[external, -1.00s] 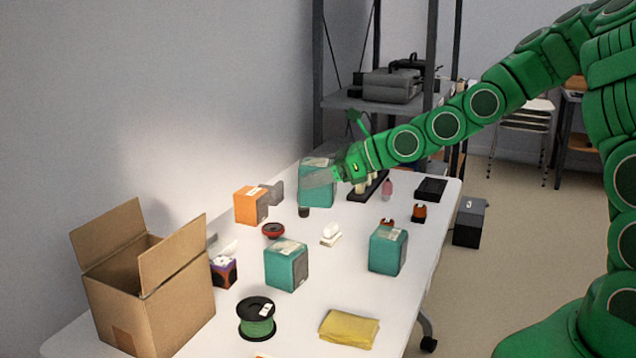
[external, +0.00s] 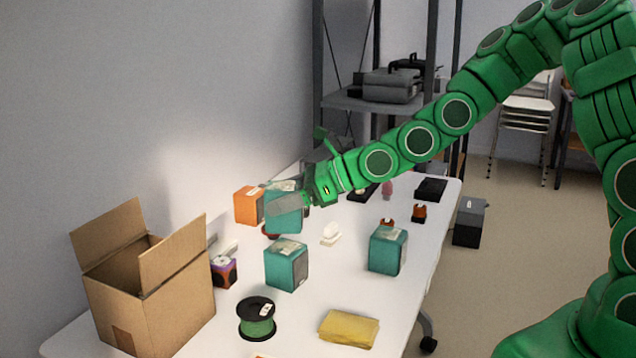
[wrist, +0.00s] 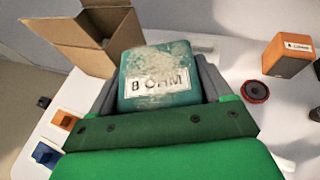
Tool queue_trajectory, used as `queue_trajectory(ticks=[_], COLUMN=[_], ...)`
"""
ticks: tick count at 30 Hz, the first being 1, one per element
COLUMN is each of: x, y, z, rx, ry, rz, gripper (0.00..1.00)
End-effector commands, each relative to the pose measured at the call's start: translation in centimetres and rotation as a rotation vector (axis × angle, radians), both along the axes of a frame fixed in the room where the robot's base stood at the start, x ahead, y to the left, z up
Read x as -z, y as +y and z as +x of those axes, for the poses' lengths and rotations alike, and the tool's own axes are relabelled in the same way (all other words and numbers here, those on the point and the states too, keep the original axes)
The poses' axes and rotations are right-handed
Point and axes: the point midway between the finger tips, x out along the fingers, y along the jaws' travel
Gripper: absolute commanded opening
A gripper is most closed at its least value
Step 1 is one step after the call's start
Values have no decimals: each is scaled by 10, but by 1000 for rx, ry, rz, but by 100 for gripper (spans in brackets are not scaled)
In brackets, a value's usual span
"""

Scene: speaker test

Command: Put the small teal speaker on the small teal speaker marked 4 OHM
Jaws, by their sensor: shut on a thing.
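My gripper (external: 284,205) is shut on a teal speaker (external: 284,222), with grey fingers on its sides. In the wrist view this held speaker (wrist: 160,98) has a worn pale top and a label reading 8 OHM, between my gripper's fingers (wrist: 160,75). In the external view it hangs just above and behind another teal speaker (external: 280,268) in the middle of the table. A third teal speaker (external: 384,252) stands further right. The labels of these two standing speakers are too small to read, so I cannot tell which is marked 4 OHM.
An open cardboard box (external: 160,315) stands at the table's near left. An orange speaker (external: 247,205) is left of my gripper. A wire spool (external: 256,322), a yellow cloth (external: 349,328) and a small purple-and-orange box (external: 223,271) lie nearby. A white object (external: 331,235) sits between the standing teal speakers.

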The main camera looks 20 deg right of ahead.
Motion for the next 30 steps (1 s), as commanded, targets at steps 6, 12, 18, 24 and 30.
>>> queue_trajectory(ticks=[6, 12, 18, 24, 30], x=[10, 23, 41, 44, 45], y=[0, 0, 0, 0, 0], z=[0, 0, 0, 0, 0], rx=[0, -1, 0, 0, 0], ry=[-2, 0, -1, -4, -2], rz=[-1, -2, 0, 1, 0], gripper=[24, 24, 24, 24, 24])
